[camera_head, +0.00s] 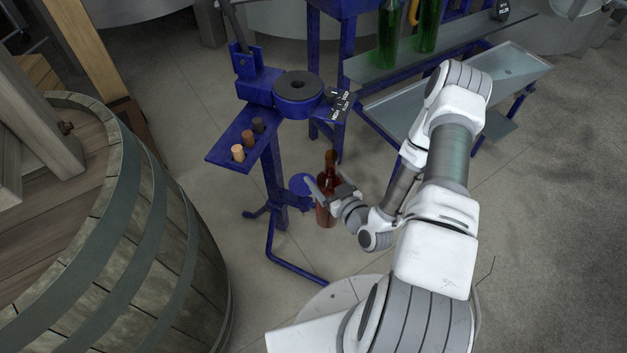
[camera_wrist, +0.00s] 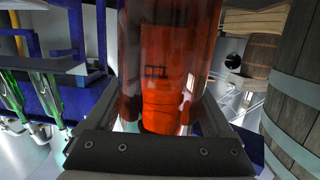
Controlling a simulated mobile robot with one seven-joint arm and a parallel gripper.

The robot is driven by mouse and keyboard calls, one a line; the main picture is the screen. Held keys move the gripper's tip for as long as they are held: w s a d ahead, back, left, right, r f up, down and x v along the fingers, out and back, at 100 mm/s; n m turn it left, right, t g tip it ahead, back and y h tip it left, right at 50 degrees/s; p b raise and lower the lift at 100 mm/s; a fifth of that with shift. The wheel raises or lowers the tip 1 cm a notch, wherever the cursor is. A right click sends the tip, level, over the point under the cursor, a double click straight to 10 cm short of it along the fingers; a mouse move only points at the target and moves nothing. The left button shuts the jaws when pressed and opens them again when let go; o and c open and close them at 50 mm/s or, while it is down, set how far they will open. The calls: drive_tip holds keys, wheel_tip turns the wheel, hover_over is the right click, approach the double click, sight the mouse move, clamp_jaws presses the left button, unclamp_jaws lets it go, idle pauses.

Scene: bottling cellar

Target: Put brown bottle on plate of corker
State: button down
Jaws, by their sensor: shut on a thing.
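The brown bottle (camera_head: 326,212) is upright in my gripper (camera_head: 333,196), which is shut around its body. In the wrist view the bottle (camera_wrist: 165,65) fills the middle, red-brown and see-through, between the fingers of my gripper (camera_wrist: 160,128). The corker (camera_head: 297,95) is a blue stand with a round head and a lever. Its round blue plate (camera_head: 302,184) shows low on the stand, just left of the bottle and partly hidden by the post and my gripper. I cannot tell whether the bottle touches the plate.
Several corks (camera_head: 238,152) stand on the corker's side tray (camera_head: 222,154). A large wooden barrel (camera_head: 150,240) fills the left. A blue rack (camera_head: 440,75) with green bottles (camera_head: 388,35) stands behind at the right. Floor at the lower right is open.

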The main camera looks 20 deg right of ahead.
drive_tip(key=r+b+x, duration=0.2)
drive_tip(key=b+x, duration=0.1)
drive_tip(key=x, duration=1.3)
drive_tip(key=shift+w, duration=0.5)
drive_tip(key=shift+f+b, duration=0.1)
drive_tip(key=shift+b, duration=0.2)
unclamp_jaws()
drive_tip(key=shift+s+f, duration=0.1)
drive_tip(key=shift+f, duration=0.05)
